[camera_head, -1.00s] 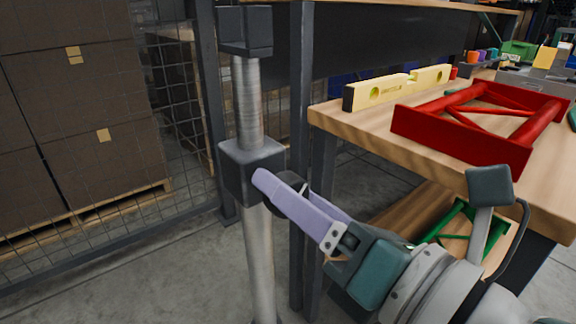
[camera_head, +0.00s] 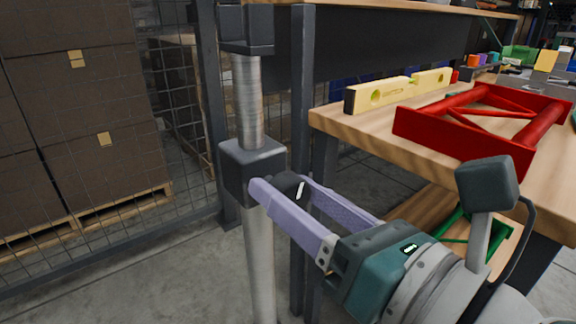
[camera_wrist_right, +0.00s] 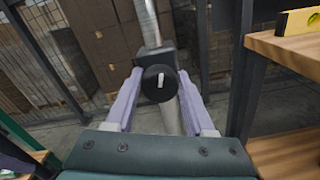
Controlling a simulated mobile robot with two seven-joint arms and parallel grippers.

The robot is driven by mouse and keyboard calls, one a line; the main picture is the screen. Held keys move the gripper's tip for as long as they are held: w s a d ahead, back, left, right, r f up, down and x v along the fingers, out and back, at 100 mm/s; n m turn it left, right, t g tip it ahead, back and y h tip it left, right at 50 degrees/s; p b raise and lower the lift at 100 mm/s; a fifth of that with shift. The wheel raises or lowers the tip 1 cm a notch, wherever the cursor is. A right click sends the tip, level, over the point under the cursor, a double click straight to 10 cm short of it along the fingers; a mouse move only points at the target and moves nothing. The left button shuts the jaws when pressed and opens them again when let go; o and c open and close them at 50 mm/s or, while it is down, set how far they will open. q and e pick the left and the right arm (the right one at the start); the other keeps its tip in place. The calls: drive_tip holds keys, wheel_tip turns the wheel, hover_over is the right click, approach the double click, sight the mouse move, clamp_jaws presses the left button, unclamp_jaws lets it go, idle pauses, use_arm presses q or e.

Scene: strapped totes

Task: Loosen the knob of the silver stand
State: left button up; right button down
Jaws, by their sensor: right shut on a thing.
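The silver stand is a round metal post (camera_head: 259,262) with a dark grey clamp block (camera_head: 252,165) partway up. A black round knob (camera_head: 290,186) with a white mark sticks out from the block; it also shows in the right wrist view (camera_wrist_right: 155,86), its white mark near upright. My right gripper (camera_head: 282,187) has its pale purple fingers on either side of the knob and is shut on it; the fingers also show in the right wrist view (camera_wrist_right: 158,90). The thread behind the knob is hidden. My left gripper does not show in the head view.
A wooden workbench (camera_head: 345,125) at the right bears a yellow level (camera_head: 395,92) and a red frame (camera_head: 455,137). A green frame (camera_head: 505,231) lies on the lower shelf. Stacked brown boxes (camera_head: 75,90) stand behind wire mesh at the left.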

drive_tip(key=shift+c, duration=1.3)
unclamp_jaws()
drive_tip(key=b+v, duration=0.2)
drive_tip(key=v, duration=0.8)
